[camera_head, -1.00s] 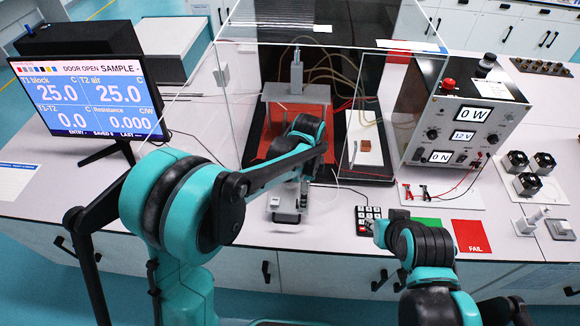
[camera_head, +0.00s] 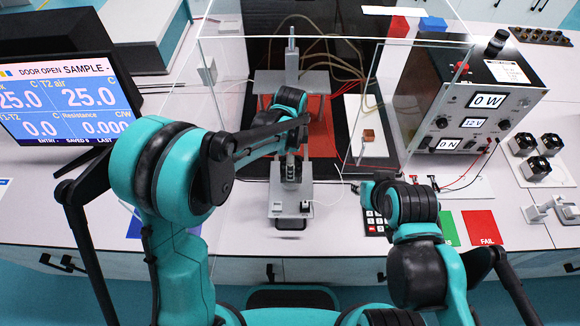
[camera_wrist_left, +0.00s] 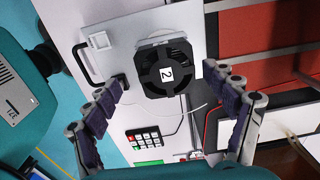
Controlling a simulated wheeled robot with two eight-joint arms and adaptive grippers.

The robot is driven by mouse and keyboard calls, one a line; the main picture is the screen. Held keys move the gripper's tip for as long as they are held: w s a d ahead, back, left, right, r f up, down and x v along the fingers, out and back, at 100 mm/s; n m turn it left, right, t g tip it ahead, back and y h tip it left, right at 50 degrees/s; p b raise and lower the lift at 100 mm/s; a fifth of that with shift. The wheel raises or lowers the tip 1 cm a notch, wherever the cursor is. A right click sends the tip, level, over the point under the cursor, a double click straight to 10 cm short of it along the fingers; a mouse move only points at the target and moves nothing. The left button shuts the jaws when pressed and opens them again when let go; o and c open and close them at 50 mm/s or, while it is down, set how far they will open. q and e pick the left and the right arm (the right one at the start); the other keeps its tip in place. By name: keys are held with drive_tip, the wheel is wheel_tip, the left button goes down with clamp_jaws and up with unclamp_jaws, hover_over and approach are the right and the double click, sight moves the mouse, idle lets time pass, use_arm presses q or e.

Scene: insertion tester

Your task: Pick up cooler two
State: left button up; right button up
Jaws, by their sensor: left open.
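Cooler two (camera_wrist_left: 167,72) is a square black fan unit with a white label reading 2. In the left wrist view it sits on a light metal plate (camera_wrist_left: 120,30) with a black handle. My left gripper (camera_wrist_left: 165,78) is open, with one finger on each side of the cooler. My right gripper does not show; only right arm links are visible.
A clear-walled enclosure (camera_head: 215,110) stands around the tester with its press column (camera_head: 291,60). A keypad (camera_head: 373,222) lies right of the plate. Three black coolers (camera_head: 536,156) stand at the right, near the power unit (camera_head: 470,100). A monitor (camera_head: 65,105) is at the left.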

use_arm(q)
drive_tip(key=f, duration=0.1)
drive_tip(key=f+b, duration=0.1)
drive_tip(key=f, duration=0.1)
drive_tip(key=w+f, duration=0.1)
drive_tip(key=shift+d+f, duration=0.15)
drive_tip(key=shift+f, duration=0.25)
drive_tip(key=shift+s+f, duration=0.1)
drive_tip(key=shift+f, duration=0.3)
drive_tip(key=c, duration=1.5)
